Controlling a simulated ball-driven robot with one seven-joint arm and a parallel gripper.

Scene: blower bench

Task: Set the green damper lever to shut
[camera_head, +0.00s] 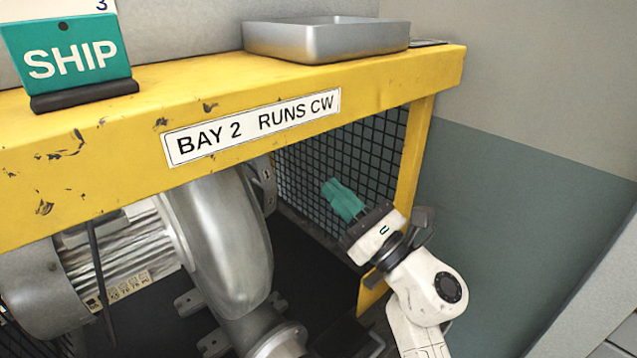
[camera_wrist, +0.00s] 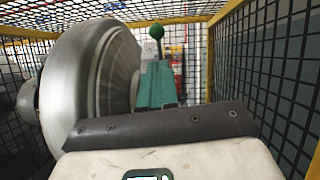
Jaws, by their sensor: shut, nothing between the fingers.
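The damper lever is a dark rod topped by a green ball knob (camera_wrist: 156,31) in the wrist view. It stands roughly upright beyond my fingertips, beside the blower housing, and its lower part is hidden behind my fingers. No shut or open mark for it can be read. I cannot make the lever out in the head view. My gripper (camera_head: 333,188) has teal fingers and reaches under the yellow bench beam, in front of the mesh. Its fingers also show in the wrist view (camera_wrist: 156,72), pointing toward the lever. They are shut and empty, apart from the knob.
The grey metal blower (camera_head: 222,245) fills the left under the bench and lies close left in the wrist view. Black mesh (camera_head: 335,150) closes the right side. The yellow beam (camera_head: 390,78) runs overhead, bearing a metal tray (camera_head: 325,45) and a SHIP sign (camera_head: 68,55).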

